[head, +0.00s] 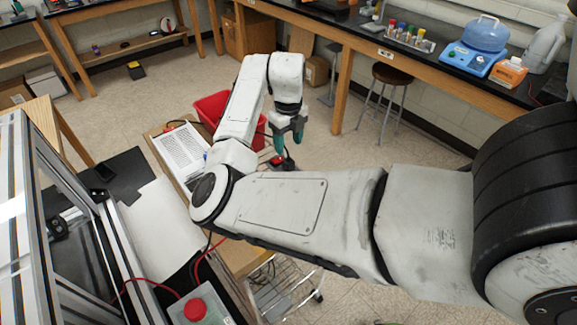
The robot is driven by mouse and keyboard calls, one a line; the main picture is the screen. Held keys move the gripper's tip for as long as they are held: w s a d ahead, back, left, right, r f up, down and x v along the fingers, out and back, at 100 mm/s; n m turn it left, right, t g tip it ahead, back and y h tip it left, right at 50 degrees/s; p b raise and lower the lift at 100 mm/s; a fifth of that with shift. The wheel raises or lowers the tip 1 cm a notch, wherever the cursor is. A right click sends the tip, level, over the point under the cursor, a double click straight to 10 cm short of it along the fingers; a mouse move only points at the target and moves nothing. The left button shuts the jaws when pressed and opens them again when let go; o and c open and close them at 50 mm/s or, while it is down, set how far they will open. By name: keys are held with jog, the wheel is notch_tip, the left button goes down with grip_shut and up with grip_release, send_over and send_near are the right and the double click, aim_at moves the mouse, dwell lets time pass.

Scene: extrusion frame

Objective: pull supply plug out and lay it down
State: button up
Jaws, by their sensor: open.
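My gripper (289,140) is at the far end of my arm, pointing down, with two teal fingers apart. Just below the fingers is a small dark object with a red part (281,161). It is partly hidden by my arm, and I cannot tell whether it is the supply plug. Nothing shows clearly between the fingers. A grey box with a red button (195,308) sits at the bottom, with red cable (150,287) beside it. No plug shows clearly there.
The aluminium extrusion frame (66,215) stands at left, beside a white sheet (165,225) and black mat (125,172). A printed page (181,149) lies near a red bin (213,108). A wire cart (282,289) is below my arm. A stool (392,74) stands by the back bench.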

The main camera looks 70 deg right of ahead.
aim_at(289, 160)
jog(key=shift+f+b, duration=2.8)
jog(key=shift+f, duration=1.55)
grip_shut()
jog(key=shift+r, duration=0.15)
jog(key=shift+r+p, duration=2.45)
jog(key=shift+r, duration=0.5)
